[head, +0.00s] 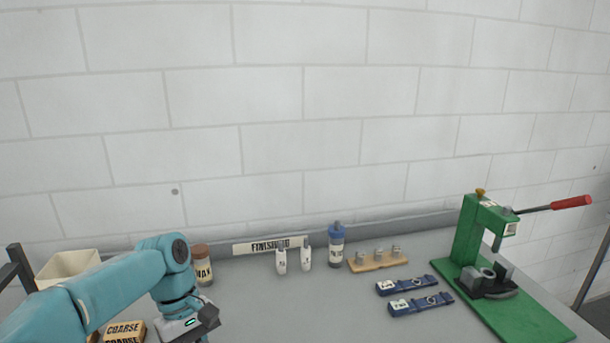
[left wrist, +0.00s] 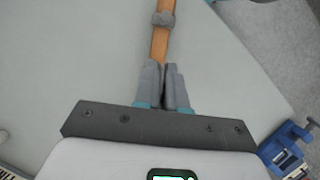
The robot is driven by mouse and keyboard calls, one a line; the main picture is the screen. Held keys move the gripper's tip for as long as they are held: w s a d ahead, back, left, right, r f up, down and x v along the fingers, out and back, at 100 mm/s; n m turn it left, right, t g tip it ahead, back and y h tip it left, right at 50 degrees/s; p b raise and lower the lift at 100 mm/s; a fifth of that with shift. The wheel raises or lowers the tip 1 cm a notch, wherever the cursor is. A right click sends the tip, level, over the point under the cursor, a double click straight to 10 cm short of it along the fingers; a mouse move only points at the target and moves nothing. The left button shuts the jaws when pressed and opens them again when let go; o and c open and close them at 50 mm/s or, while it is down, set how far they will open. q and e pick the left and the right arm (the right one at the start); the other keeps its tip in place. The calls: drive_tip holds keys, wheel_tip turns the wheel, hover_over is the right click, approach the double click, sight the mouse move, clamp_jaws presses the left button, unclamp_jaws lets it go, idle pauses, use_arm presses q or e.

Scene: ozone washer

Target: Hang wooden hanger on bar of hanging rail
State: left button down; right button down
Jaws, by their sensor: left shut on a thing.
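My left gripper (left wrist: 165,88) is shut on a narrow orange-brown wooden piece (left wrist: 159,45) in the left wrist view. The piece runs up out of the top of that view, with a grey fitting around it. Only this part shows, so I cannot tell the whole shape of the hanger. In the head view my left gripper (head: 200,322) is at the bottom edge, left of centre, over the grey worktop; its fingertips and the wooden piece are not visible there. No hanging rail bar can be made out with certainty. My right gripper is not in view.
A green press (head: 480,245) with a red-handled lever stands at the right. Blue tools (head: 420,303), a wooden rack (head: 378,260), a blue-capped bottle (head: 336,245) and a wax jar (head: 202,265) sit on the worktop. A blue clamp (left wrist: 285,150) shows in the wrist view.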

use_arm(q)
drive_tip(key=m, duration=0.1)
drive_tip(key=f+m+y, duration=0.1)
drive_tip(key=shift+f+m+g, duration=0.1)
drive_tip(key=shift+m+g, duration=0.2)
drive_tip(key=shift+m, duration=0.1)
drive_tip(key=m, duration=0.2)
drive_tip(key=a+m+y, duration=0.1)
drive_tip(key=shift+w+m+g, duration=0.1)
drive_tip(key=shift+m+g, duration=0.2)
drive_tip(key=shift+m, duration=0.1)
drive_tip(key=shift+a+m+y, duration=0.1)
drive_tip(key=shift+m+y, duration=0.5)
drive_tip(key=shift+m, duration=0.5)
